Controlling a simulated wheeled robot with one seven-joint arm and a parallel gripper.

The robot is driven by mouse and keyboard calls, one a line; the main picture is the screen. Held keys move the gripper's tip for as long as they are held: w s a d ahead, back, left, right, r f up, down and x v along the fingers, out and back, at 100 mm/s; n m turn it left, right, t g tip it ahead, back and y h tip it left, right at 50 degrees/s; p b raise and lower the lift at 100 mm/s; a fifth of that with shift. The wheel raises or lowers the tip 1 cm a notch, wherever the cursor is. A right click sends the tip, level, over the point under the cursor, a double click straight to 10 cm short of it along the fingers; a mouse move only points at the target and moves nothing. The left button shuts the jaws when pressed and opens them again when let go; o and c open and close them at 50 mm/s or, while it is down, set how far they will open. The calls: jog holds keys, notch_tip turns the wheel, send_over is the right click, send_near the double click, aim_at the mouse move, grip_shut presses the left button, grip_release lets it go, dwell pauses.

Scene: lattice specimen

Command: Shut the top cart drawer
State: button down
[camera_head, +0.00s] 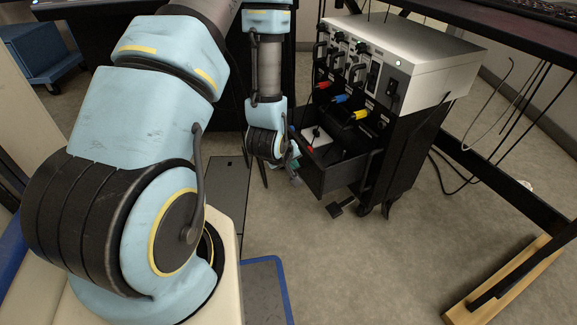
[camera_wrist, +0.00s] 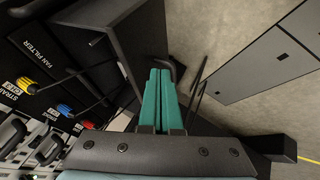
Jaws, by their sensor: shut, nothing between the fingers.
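The black cart (camera_head: 400,150) stands at the upper right of the head view, with a grey panel unit on top. Its top drawer (camera_head: 335,180) is pulled out toward my arm, and a white item with red parts lies inside. My gripper (camera_head: 296,168) is at the drawer's outer end, partly hidden by my wrist. In the wrist view, my teal fingers (camera_wrist: 163,95) are together and empty. They point along the dark drawer panel (camera_wrist: 135,40), close to a black curved handle (camera_wrist: 177,68). I cannot tell whether they touch it.
Red, blue and yellow plugs (camera_head: 360,114) with cables hang over the drawer on the cart front. A dark table frame with a wooden foot (camera_head: 510,280) stands at right. Loose cables lie on the floor beside the cart. Grey floor (camera_head: 350,270) is clear in front.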

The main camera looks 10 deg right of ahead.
aim_at(310, 163)
jog(key=shift+w+d+f+b, duration=0.1)
jog(key=shift+w+d+f, duration=0.15)
jog(key=shift+d, duration=0.5)
jog(key=shift+w+d+f+b, duration=0.15)
jog(key=shift+w+d, duration=0.2)
jog(key=shift+d, duration=0.4)
jog(key=shift+w+d+f+b, duration=0.1)
jog(key=shift+w+d+f, duration=0.15)
jog(key=shift+d, duration=0.5)
jog(key=shift+d+r, duration=0.1)
jog(key=w+d+p, duration=0.1)
jog(key=w+d, duration=0.2)
jog(key=d, duration=1)
jog(key=shift+w+d, duration=0.4)
jog(key=shift+a, duration=0.15)
